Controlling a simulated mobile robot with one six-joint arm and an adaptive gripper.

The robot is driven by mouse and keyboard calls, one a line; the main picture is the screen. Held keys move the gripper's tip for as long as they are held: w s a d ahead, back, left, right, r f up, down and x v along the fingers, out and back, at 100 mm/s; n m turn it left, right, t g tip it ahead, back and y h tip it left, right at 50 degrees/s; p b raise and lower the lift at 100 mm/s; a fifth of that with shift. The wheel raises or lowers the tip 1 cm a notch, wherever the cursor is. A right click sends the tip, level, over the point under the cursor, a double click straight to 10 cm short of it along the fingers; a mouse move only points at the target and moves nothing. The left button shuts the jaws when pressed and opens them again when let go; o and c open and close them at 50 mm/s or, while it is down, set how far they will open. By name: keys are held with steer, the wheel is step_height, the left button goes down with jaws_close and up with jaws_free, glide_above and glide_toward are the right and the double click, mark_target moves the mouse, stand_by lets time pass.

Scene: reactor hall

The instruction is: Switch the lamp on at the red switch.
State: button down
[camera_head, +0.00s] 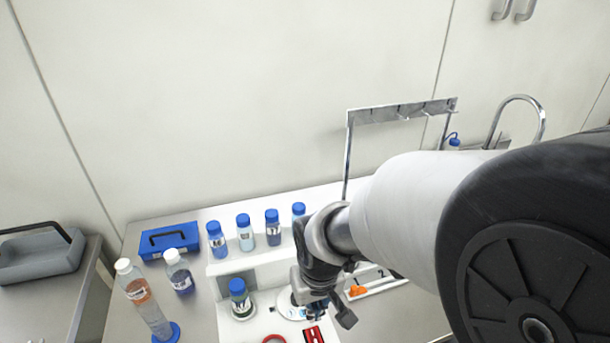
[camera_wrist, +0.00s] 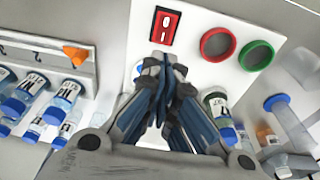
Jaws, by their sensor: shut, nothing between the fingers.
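The red switch (camera_wrist: 164,25) is a red-framed rocker with white marks on a white panel (camera_wrist: 199,18), at the top centre of the wrist view. It also shows at the bottom edge of the head view (camera_head: 314,335), partly cut off. My gripper (camera_wrist: 160,62) is shut and empty. Its fingertips lie just below the switch in the wrist view, with a small gap in the picture; I cannot tell the depth. In the head view my gripper (camera_head: 322,309) is just above the switch. I cannot make out a lamp.
A red ring (camera_wrist: 217,44) and a green ring (camera_wrist: 256,56) lie right of the switch. Several blue-capped bottles (camera_head: 245,232) stand behind on a white shelf. An orange piece (camera_wrist: 76,56) sits on a rack at the left of the wrist view. A blue box (camera_head: 169,241) stands further left.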

mark_target(309, 326)
steer(key=f+b, duration=0.1)
steer(key=f, duration=0.4)
steer(key=w+f+b, duration=0.1)
steer(key=f, duration=0.1)
steer(key=shift+a+f+b, duration=0.15)
steer(key=shift+f+b, duration=0.05)
steer(key=shift+b, duration=0.1)
steer(key=shift+w+f+g+p, duration=0.25)
steer(key=shift+g+p, duration=0.25)
steer(key=shift+p, duration=0.35)
steer(key=shift+w+a+f, duration=0.1)
steer(key=shift+w+f, duration=0.05)
steer(key=shift+f, duration=0.05)
steer(key=shift+s+r, duration=0.1)
steer(key=shift+s, duration=0.1)
steer(key=shift+r+p, duration=0.65)
steer(key=shift+r, duration=0.15)
steer(key=shift+w, duration=0.1)
